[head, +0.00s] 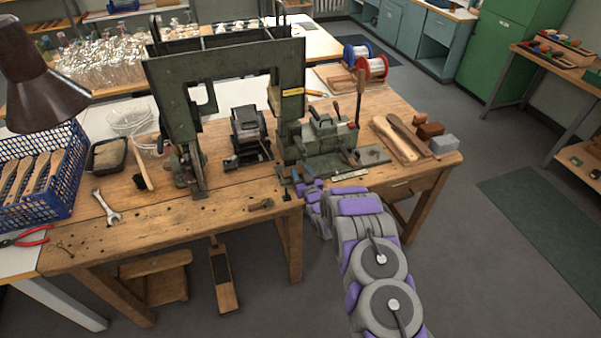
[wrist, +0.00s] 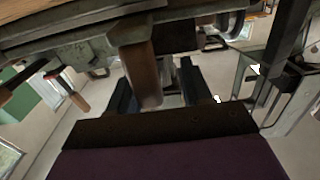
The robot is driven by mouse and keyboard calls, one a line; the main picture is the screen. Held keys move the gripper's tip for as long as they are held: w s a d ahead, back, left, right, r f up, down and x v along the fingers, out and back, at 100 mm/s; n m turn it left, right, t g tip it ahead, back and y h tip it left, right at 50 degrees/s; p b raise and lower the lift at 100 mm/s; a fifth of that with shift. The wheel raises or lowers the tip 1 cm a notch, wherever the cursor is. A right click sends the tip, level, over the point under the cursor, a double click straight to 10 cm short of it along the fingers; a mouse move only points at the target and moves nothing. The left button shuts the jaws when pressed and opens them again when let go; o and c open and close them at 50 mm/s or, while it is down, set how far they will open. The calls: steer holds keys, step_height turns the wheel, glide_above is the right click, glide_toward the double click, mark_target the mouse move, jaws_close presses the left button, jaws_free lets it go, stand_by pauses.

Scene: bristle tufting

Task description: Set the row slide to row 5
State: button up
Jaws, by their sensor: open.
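The green tufting machine (head: 225,85) stands on the wooden bench. At its right is a smaller green unit (head: 322,135) on a grey slide plate (head: 370,158), with a pale scale strip (head: 349,175) along the front edge. I take this as the row slide; its row marks are too small to read. My gripper (head: 300,188) is at the bench's front edge, below and left of the scale. In the wrist view my gripper (wrist: 158,92) is open. A brown wooden handle (wrist: 142,72) hangs down between its dark fingers; whether they touch it, I cannot tell.
An upright lever (head: 360,85) stands on the small unit. Wooden brush bodies (head: 400,138) and blocks lie to its right. A wrench (head: 106,206), a blue basket (head: 40,172) and a brush (head: 143,168) lie left.

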steer(key=shift+s+d+r, duration=0.1)
steer(key=shift+s+d, duration=0.25)
steer(key=shift+s, duration=0.05)
steer(key=p+v, duration=0.2)
steer(key=v, duration=1.4)
steer(key=shift+s+a, duration=0.25)
